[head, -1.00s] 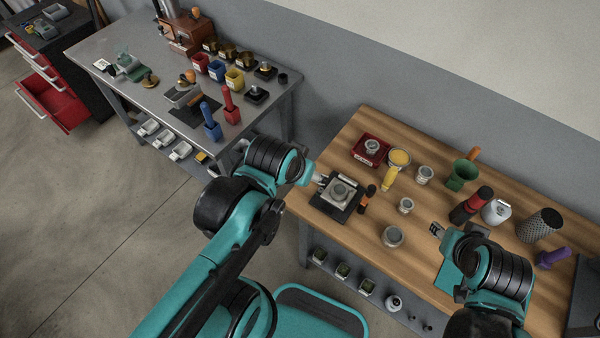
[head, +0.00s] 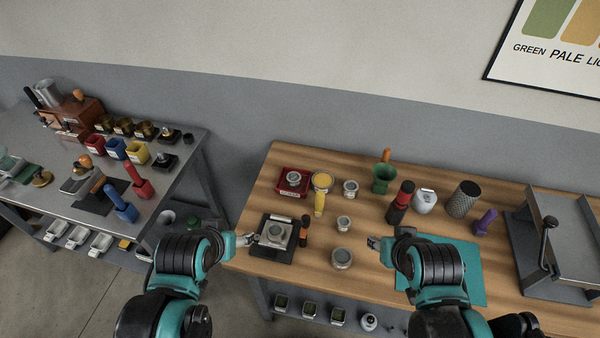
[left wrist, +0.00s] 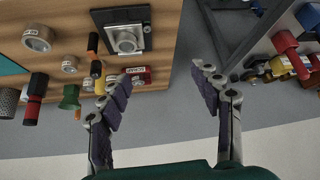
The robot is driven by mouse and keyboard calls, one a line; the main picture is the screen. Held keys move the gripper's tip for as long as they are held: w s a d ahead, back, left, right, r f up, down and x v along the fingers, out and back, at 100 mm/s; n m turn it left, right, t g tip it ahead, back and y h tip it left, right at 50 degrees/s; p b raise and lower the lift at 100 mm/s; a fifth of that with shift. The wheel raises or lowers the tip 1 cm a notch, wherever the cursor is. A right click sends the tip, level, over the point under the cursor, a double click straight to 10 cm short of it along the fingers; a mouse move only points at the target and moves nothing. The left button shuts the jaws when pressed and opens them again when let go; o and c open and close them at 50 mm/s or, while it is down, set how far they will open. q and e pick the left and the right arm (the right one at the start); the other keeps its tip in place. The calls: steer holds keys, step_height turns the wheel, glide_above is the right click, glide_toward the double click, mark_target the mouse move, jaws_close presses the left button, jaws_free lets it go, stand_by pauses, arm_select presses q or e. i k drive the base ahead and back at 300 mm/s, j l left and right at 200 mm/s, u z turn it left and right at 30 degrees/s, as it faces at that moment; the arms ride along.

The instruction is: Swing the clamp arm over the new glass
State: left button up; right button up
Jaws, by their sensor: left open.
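The clamp fixture is a black base plate (head: 262,255) on the wooden table's left end. A grey block (head: 277,234) with a round glass-like disc sits on it; it also shows in the left wrist view (left wrist: 126,40). An orange and black handle (head: 304,232), seemingly the clamp arm's, stands at the block's right side, not over the disc. My left gripper (head: 252,239) is at the plate's left edge, apart from the handle. In the left wrist view its fingers (left wrist: 162,98) are spread and empty. My right gripper (head: 374,243) is over the table's middle; its jaw opening is unclear.
A red tray (head: 280,187) holding a round tin, a yellow-handled round tool (head: 320,200) and several tins stand behind and right of the fixture. A grey metal bench (head: 190,150) is at left.

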mark_target(305, 219)
steer(key=l+z, duration=0.7)
steer(key=z, duration=0.25)
